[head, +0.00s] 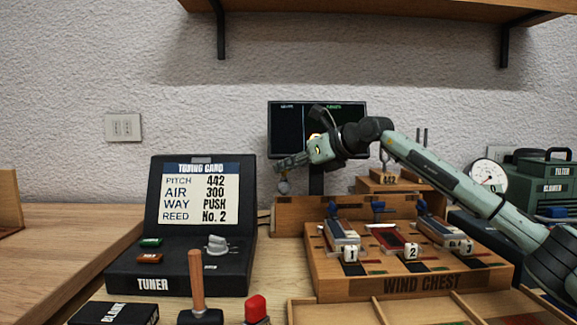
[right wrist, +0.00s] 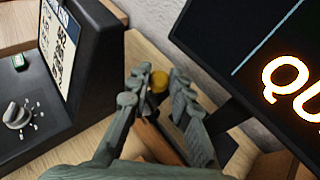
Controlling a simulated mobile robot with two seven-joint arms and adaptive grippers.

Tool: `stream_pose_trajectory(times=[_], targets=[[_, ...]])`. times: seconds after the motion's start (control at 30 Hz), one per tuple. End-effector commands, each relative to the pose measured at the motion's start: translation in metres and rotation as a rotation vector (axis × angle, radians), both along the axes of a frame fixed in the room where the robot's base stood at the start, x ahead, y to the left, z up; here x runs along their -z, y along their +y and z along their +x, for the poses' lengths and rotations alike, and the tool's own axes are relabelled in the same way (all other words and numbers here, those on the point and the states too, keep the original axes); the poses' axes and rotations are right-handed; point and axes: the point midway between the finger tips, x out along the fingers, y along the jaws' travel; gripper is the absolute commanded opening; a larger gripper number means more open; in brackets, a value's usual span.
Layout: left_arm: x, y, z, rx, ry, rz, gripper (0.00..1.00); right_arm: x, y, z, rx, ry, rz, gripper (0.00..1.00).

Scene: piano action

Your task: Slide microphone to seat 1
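The microphone seems to be the small round-headed piece (head: 284,186) at the left end of the wooden rail (head: 300,215) behind the wind chest. In the right wrist view a small yellowish ball (right wrist: 159,81), probably its head, shows between the fingertips. My right gripper (head: 280,166) is just above it in the head view, pointing left. Its fingers (right wrist: 159,74) are apart; I cannot tell whether either touches the ball. Seat 1 (head: 351,254) is the left numbered place on the wind chest (head: 410,284), right of the microphone. My left gripper is not in view.
The black tuner (head: 180,283) stands at the left with a raised card. A dark monitor (head: 287,125) stands behind my right gripper. Seats 2 (head: 412,251) and 3 (head: 468,247) lie further right. A gauge (head: 488,176) stands at the right.

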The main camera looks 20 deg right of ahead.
Motion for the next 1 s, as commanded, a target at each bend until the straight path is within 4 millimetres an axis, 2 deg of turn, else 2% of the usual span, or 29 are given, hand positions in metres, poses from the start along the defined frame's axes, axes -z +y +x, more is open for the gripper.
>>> stream_pose_trajectory(times=[0.4,0.47,0.7,0.8,1.0], targets=[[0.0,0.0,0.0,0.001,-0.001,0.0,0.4,0.0,-0.004,-0.001,0.002,0.002,0.001,0.0],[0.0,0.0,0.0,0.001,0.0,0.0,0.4,0.001,-0.012,-0.002,0.004,0.003,0.0,0.0],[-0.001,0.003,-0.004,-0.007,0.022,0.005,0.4,0.001,-0.069,-0.019,0.007,0.004,0.002,0.0],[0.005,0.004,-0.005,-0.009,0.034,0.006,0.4,0.0,-0.088,-0.025,0.005,0.003,0.0,0.0],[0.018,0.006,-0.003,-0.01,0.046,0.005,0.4,0.001,-0.102,-0.029,0.001,0.002,0.0,0.0]])
